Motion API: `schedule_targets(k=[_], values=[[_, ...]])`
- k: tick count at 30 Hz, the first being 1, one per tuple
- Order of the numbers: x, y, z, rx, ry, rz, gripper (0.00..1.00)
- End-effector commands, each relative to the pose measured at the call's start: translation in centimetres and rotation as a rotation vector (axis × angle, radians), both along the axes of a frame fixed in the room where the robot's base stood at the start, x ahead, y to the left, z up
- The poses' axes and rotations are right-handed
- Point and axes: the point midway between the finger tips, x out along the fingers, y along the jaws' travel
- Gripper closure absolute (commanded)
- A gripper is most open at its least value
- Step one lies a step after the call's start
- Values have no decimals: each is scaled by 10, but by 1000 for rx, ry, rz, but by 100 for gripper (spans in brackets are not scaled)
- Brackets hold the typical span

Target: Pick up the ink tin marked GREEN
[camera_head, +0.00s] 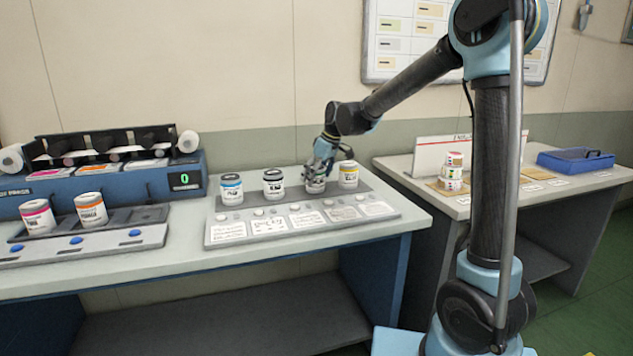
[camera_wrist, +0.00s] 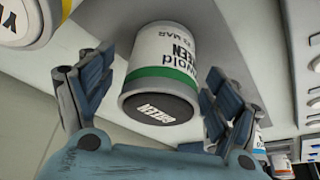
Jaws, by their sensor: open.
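The GREEN ink tin (camera_wrist: 165,60) is white with a green band and a dark lid lettered GREEN. The tin stands in the grey rack (camera_head: 225,218).
A yellow-banded tin (camera_head: 348,176) stands close right of it, a black-lidded tin (camera_head: 273,184) left, then a blue-banded tin (camera_head: 231,190). White label cards (camera_head: 308,220) lie in front. Magenta (camera_head: 38,218) and orange (camera_head: 91,211) tins sit at the blue machine (camera_head: 125,186).

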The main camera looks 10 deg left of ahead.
Motion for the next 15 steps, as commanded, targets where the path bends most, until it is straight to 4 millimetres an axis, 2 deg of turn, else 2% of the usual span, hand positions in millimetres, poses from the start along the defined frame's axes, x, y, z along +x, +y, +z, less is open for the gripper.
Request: schedule_targets(k=[4,11,15], values=[[1,4,-10,0,0,0,18],[1,4,-11,0,0,0,18],[1,4,-10,0,0,0,47]])
